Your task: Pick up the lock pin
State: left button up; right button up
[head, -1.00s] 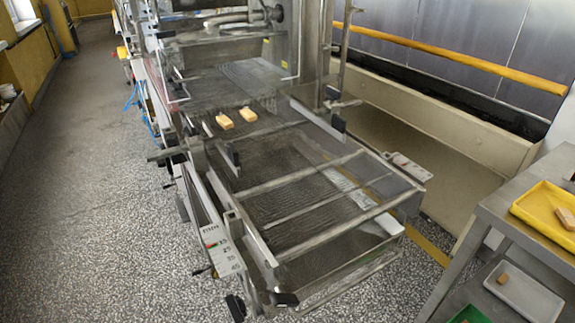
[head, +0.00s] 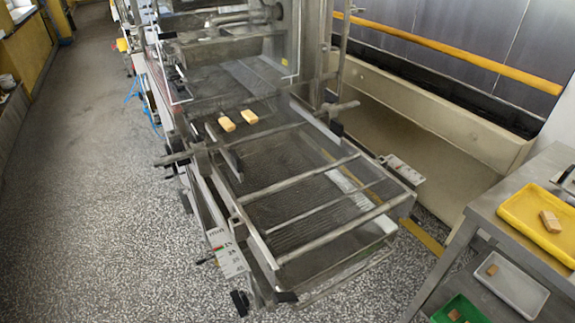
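I cannot make out the lock pin for certain. A small dark rod (head: 206,260) sticks out to the left beside the white marked plate (head: 230,259) on the machine's near left side; it is too small to tell whether it is the pin. The enrober's wire mesh belt (head: 285,209) runs through a metal frame with cross bars. Two tan bars, a left one (head: 227,124) and a right one (head: 249,116), lie on the mesh toward the back. Neither of my grippers is in view.
A steel table (head: 484,218) at the right holds a yellow tray (head: 513,219) with a tan block (head: 550,221). Below are a white tray (head: 528,296) and a green tray (head: 474,311) with small brown pieces. The speckled floor (head: 110,200) at the left is clear.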

aim_at(177, 145)
jog(key=u, duration=2.45)
jog(key=i, duration=2.05)
jog(key=z, duration=3.6)
